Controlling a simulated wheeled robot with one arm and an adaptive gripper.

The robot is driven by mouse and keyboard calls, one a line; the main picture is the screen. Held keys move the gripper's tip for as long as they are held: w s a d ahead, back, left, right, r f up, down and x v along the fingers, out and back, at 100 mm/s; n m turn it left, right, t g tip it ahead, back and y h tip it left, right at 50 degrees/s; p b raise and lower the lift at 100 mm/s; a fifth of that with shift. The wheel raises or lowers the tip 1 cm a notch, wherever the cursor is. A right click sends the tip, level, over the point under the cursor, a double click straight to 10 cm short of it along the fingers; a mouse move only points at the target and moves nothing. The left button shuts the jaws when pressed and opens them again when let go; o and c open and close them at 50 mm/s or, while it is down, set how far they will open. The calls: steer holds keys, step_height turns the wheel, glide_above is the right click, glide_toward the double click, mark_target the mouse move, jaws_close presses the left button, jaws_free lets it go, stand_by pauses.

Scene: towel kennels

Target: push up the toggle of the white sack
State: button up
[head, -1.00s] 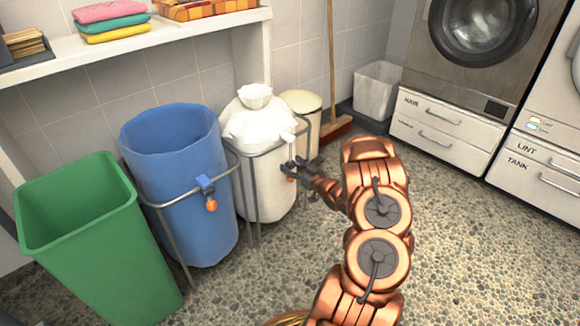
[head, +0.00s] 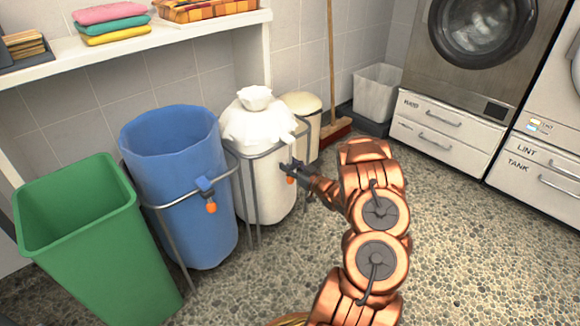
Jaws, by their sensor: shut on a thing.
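The white sack (head: 258,124) hangs in a grey metal frame, its top gathered into a tuft. Its cord side faces my arm, and a small orange end piece (head: 291,181) shows just below my gripper. My gripper (head: 292,167) is at the front right of the sack, shut on the toggle. The jaws hide most of the toggle, so its exact shape is not clear.
A green bin (head: 95,250) stands farther left. A cream bin (head: 304,105) and a broom (head: 334,126) are behind. Pebbled floor is clear on the right.

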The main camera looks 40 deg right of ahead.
mark_target(291, 164)
jaws_close()
steer(key=shift+r, duration=0.15)
steer(key=shift+r+p, duration=2.4)
steer(key=shift+r, duration=1.75)
steer(key=o, duration=1)
jaws_free()
steer(key=shift+f, duration=0.1)
steer(key=shift+s, duration=0.1)
steer(key=shift+s+a, duration=0.1)
steer(key=shift+s, duration=5.8)
